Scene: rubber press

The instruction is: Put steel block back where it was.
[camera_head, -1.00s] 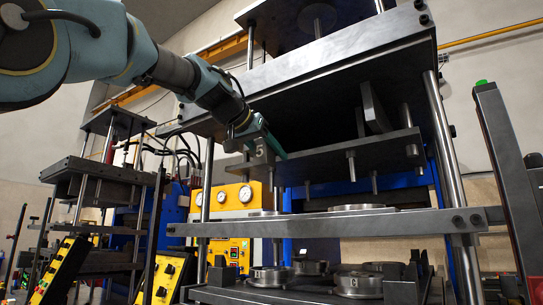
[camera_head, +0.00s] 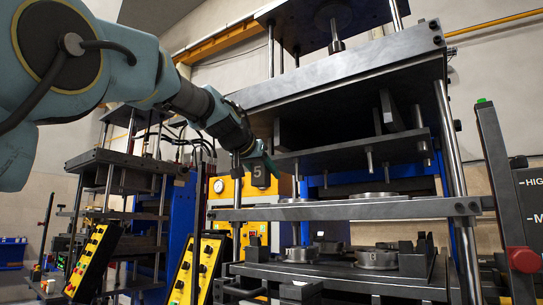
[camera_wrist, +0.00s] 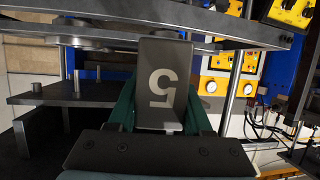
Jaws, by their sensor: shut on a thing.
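The steel block (camera_head: 261,174) is dark grey and carries a pale number 5 on its face. My gripper (camera_head: 256,163) is shut on it and holds it in the air, in front of the left side of the large press. In the wrist view the block (camera_wrist: 161,82) sits between the two green fingers of my gripper (camera_wrist: 160,110), and its 5 looks upside down. In the head view the block overlaps the left end of the press's middle plates. I cannot tell its exact distance from them.
The press has an upper platen (camera_head: 350,80), a middle plate (camera_head: 345,211) and a lower bed (camera_head: 340,275) with round moulds (camera_head: 377,259). A dark upright block (camera_head: 390,112) stands under the platen. Steel columns (camera_head: 449,130) flank the gaps. Yellow control boxes (camera_head: 97,262) stand at left.

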